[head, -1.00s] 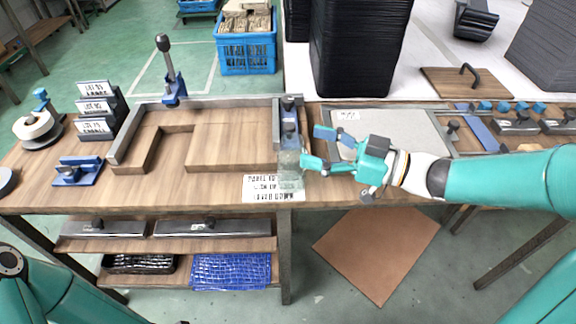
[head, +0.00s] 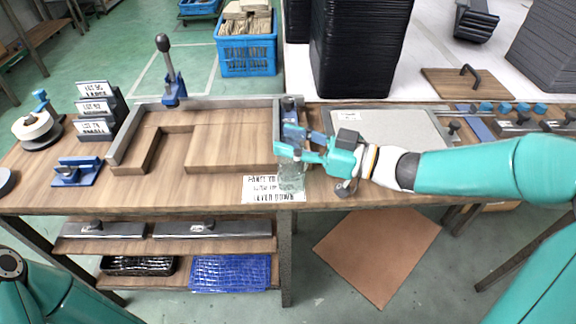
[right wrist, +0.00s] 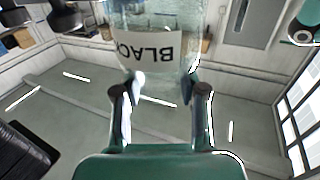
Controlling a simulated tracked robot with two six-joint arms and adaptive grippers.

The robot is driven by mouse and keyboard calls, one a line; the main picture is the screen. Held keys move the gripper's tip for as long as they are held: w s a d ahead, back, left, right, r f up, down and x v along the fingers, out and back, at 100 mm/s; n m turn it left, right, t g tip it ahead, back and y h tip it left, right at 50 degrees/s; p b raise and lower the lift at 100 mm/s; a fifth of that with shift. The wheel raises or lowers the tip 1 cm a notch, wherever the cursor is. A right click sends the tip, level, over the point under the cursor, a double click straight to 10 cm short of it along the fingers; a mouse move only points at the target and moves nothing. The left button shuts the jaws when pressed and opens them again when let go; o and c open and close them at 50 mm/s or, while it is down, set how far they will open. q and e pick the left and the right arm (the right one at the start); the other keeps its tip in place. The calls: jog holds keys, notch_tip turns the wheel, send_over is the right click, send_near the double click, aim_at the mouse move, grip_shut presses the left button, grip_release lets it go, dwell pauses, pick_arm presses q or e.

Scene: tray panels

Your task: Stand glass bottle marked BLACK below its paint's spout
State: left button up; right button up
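The clear glass bottle (head: 291,180) stands on the bench behind white label cards. In the right wrist view, the bottle (right wrist: 160,42) has a white label reading BLACK, upside down in the picture. My right gripper (head: 283,143) is at the upper part of the bottle. In the right wrist view its two fingers (right wrist: 163,92) are well apart, one on each side of the glass; whether they touch it I cannot tell. A grey and blue fixture (head: 290,108) stands just behind; a spout is not clearly seen. My left gripper is out of view.
A wooden panel tray (head: 235,150) with grey rails lies left of the bottle. A grey plate (head: 380,128) lies to the right. Label stands (head: 95,108), a blue clamp (head: 78,172) and a tape roll (head: 33,126) are at the far left.

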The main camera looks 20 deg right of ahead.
grip_shut()
